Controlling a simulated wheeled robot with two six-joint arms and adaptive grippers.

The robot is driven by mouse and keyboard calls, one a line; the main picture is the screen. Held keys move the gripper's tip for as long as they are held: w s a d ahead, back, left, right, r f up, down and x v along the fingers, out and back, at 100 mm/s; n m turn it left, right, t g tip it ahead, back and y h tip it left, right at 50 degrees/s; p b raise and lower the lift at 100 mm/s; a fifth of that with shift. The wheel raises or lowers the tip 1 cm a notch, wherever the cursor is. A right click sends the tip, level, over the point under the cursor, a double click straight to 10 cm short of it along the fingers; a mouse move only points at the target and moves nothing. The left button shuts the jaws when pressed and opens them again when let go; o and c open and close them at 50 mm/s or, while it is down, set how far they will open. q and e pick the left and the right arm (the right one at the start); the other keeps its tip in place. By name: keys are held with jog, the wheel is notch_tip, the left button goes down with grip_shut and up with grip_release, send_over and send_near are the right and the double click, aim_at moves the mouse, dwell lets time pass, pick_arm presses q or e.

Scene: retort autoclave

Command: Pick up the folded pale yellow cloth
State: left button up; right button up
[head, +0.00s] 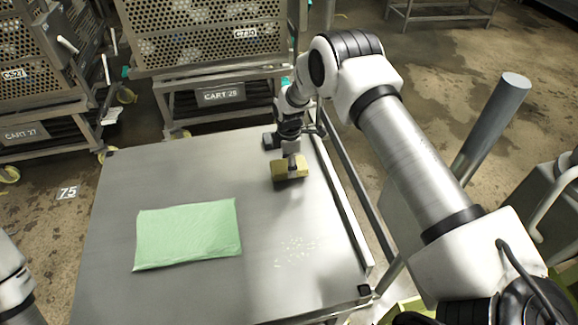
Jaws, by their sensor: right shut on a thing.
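The folded yellow cloth (288,170) is a small, thick, dull yellow bundle over the far right part of the metal table (170,180). My right gripper (291,160) comes down on it from above and is shut on it. The fingers hide part of its top. A dark patch lies along its lower edge; I cannot tell whether it rests on the table or hangs just above it. Of my left arm only a piece shows at the left edge, and its gripper is out of view.
A pale green cloth (187,234) lies flat on the table, left of the yellow one. White specks (295,250) lie at the table's right. A raised rail (343,205) runs along its right edge. Perforated carts (215,40) stand behind. The table's far left is clear.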

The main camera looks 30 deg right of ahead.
jog(key=shift+s+a+r, duration=0.2)
jog(key=shift+s+r, duration=0.05)
jog(key=shift+r, duration=0.25)
jog(key=shift+s+a+r, duration=0.15)
jog(key=shift+s+r, duration=0.1)
jog(key=shift+r, duration=0.25)
jog(key=s+a, duration=0.2)
jog(key=s, duration=0.2)
jog(key=s+a+r+p, duration=0.1)
jog(key=s+a, duration=0.2)
jog(key=s, duration=0.1)
jog(key=s+a, duration=0.2)
jog(key=s, duration=0.2)
jog(key=shift+a+r, duration=0.15)
jog(key=shift+a, duration=0.2)
jog(key=shift+s+a, duration=0.15)
jog(key=shift+s, duration=0.05)
jog(key=shift+o, duration=0.4)
jog(key=shift+c, duration=0.3)
